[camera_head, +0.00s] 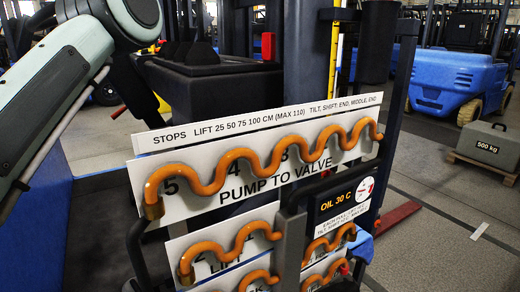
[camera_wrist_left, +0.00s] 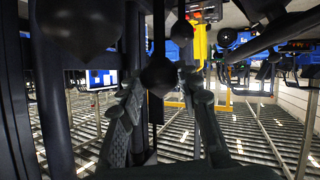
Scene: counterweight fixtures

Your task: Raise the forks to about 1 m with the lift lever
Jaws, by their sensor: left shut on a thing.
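In the left wrist view my left gripper (camera_wrist_left: 160,88) has its two dark fingers closed on either side of a black round knob (camera_wrist_left: 158,75) on a thin lever. I cannot tell from the label which lever it is. A larger black knob (camera_wrist_left: 82,30) hangs nearer the camera at upper left. In the head view my left arm comes in from the upper left, and its gripper is not clearly seen. A dark red bar (camera_head: 397,215), perhaps a fork, lies low at the right. The fork height cannot be read. My right gripper is not in view.
A sign (camera_head: 260,128) lists lift stops of 25, 50, 75 and 100 cm. Orange hoses (camera_head: 270,165) cross the white panels below. A yellow scale (camera_head: 333,60) runs up the mast. A 500 kg weight (camera_head: 488,148) and a blue truck (camera_head: 440,80) stand at right.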

